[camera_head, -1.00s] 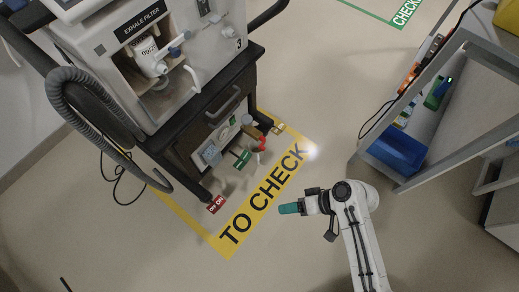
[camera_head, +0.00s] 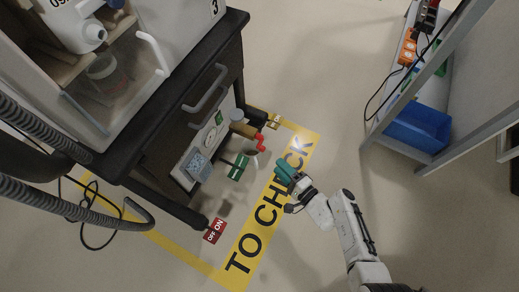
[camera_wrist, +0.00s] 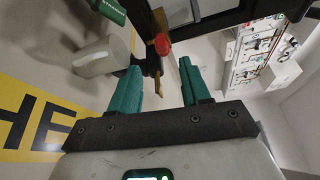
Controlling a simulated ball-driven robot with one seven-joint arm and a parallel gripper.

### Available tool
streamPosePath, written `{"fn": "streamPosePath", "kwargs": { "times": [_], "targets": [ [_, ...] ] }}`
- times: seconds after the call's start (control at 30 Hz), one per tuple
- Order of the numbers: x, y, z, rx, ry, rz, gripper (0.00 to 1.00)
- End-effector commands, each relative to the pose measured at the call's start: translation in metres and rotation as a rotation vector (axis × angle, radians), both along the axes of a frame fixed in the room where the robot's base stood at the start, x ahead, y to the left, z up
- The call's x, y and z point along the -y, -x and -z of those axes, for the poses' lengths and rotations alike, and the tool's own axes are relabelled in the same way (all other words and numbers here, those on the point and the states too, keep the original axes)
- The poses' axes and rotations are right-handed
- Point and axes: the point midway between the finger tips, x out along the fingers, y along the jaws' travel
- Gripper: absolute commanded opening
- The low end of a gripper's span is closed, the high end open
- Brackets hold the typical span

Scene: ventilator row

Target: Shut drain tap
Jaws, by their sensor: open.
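A small red handle (camera_head: 261,142) sits at the lower right of the ventilator cart, by a brass-coloured cylinder (camera_head: 243,130); I take it for the drain tap. In the wrist view a round red part (camera_wrist: 162,45) with brass beside it shows beyond my fingers. My gripper (camera_head: 287,176) has teal fingers and is to the lower right of the red handle, apart from it, over the yellow floor marking. In the wrist view my gripper (camera_wrist: 160,86) is open with nothing held. Whether the tap is open or shut cannot be told.
A green tag (camera_head: 238,168) hangs beside the tap, and a red ON/OFF sign (camera_head: 214,230) is by the cart's foot. A pale cup-like thing (camera_wrist: 100,56) is near my finger in the wrist view. A shelf with a blue bin (camera_head: 418,127) stands at right.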

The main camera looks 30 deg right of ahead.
Motion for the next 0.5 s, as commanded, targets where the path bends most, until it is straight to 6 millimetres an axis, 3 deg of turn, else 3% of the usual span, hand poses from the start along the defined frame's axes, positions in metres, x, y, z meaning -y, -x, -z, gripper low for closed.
{"fn": "streamPosePath", "kwargs": {
  "times": [0.5],
  "targets": [
    [-0.022,-0.08,0.006,0.003,0.002,-0.006,0.47]
  ]
}}
